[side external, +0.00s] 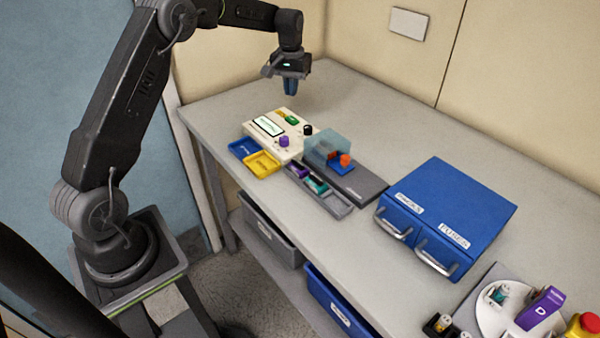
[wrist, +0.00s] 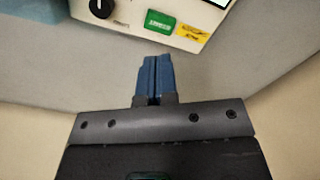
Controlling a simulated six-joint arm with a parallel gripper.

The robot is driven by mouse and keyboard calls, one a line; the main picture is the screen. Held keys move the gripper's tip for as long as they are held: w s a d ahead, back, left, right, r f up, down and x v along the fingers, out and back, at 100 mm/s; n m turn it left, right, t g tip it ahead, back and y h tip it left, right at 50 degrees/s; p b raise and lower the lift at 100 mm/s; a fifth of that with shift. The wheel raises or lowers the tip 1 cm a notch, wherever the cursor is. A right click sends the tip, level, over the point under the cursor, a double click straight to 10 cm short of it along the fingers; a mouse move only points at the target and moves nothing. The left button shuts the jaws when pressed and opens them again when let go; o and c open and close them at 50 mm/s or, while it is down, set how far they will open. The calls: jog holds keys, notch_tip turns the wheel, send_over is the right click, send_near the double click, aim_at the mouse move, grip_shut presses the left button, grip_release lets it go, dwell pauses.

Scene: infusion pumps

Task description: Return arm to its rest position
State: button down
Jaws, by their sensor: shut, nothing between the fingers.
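My gripper (side external: 291,87) hangs above the far left part of the grey worktop (side external: 400,137), its blue fingers pointing down. The fingers are together with nothing between them. In the wrist view my gripper (wrist: 154,62) shows its two blue fingers side by side over bare worktop. A white pump unit (side external: 283,133) with a screen, a green button and knobs sits on the worktop below my gripper. Its edge (wrist: 130,14) shows at the top of the wrist view, apart from the fingers.
Blue (side external: 240,148) and yellow (side external: 262,164) trays lie before the pump. A clear-covered device (side external: 330,144) stands right of it. A blue drawer cabinet (side external: 450,205) and a round white plate (side external: 505,318) are farther right. Walls border the worktop's back. Space around my gripper is clear.

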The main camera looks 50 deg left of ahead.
jog(key=s+d+r+m+t, duration=0.3)
jog(key=s+d+r, duration=1.1)
jog(key=s+d+f+m+t, duration=0.1)
jog(key=s+d, duration=0.3)
jog(key=s, duration=0.5)
jog(key=s+d+f+m+t, duration=0.1)
jog(key=s+d, duration=0.3)
jog(key=s, duration=0.5)
jog(key=shift+s+f+m+t, duration=0.15)
jog(key=shift+m+t, duration=0.15)
jog(key=shift+m, duration=0.2)
jog(key=c, duration=1.8)
grip_release()
jog(key=shift+c, duration=0.2)
